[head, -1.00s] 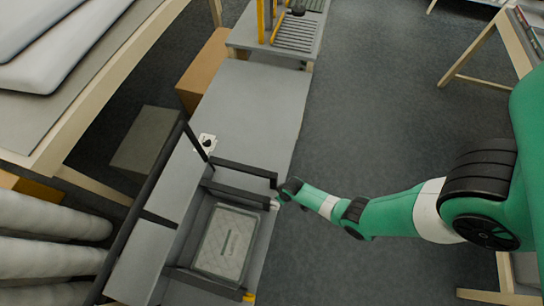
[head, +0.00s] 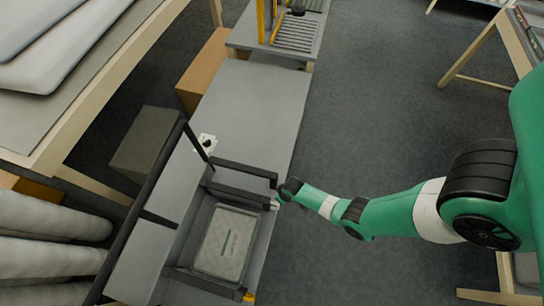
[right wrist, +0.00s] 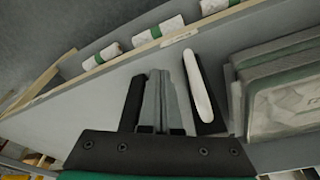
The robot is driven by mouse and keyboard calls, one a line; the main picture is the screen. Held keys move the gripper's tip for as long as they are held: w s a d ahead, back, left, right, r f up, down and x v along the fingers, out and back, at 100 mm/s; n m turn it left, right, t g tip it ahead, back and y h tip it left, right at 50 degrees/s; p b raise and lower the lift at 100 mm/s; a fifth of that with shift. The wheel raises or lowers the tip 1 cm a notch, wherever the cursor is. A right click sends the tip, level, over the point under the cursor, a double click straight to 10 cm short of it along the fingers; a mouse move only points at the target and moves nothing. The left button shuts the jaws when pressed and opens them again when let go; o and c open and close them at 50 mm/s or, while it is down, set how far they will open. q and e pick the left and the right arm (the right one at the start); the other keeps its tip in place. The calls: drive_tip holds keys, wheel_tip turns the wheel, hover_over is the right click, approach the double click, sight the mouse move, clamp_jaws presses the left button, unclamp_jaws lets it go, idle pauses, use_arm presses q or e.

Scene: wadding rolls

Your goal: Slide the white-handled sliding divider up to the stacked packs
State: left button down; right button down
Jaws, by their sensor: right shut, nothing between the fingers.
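The stacked packs (head: 222,245) lie in the bay of the grey bench; in the right wrist view they are pale, clear-wrapped packs with green (right wrist: 285,95) at the right. The sliding divider (head: 232,195) is a dark bar across the bay just above them, its white handle (head: 275,205) at the right end. In the right wrist view the white handle (right wrist: 198,85) is upright, close to the packs; I cannot tell if the divider touches them. My right gripper (head: 280,200) is shut and empty; its fingertips (right wrist: 160,78) are just left of the handle. My left gripper is out of view.
Another dark bar (head: 245,172) crosses the bench above the divider. The bench top (head: 250,105) beyond is clear. White rolls (head: 50,250) lie at the lower left. A wooden-edged table (head: 120,75) stands upper left. Open floor (head: 370,100) lies right of the bench.

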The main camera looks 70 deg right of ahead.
drive_tip(key=shift+s+a+p, duration=0.2)
drive_tip(key=shift+a+p, duration=0.15)
drive_tip(key=shift+a, duration=2.35)
drive_tip(key=shift+w+d, duration=0.1)
drive_tip(key=shift+d, duration=1.2)
wheel_tip(320, 180, up, 9)
drive_tip(key=p, duration=0.8)
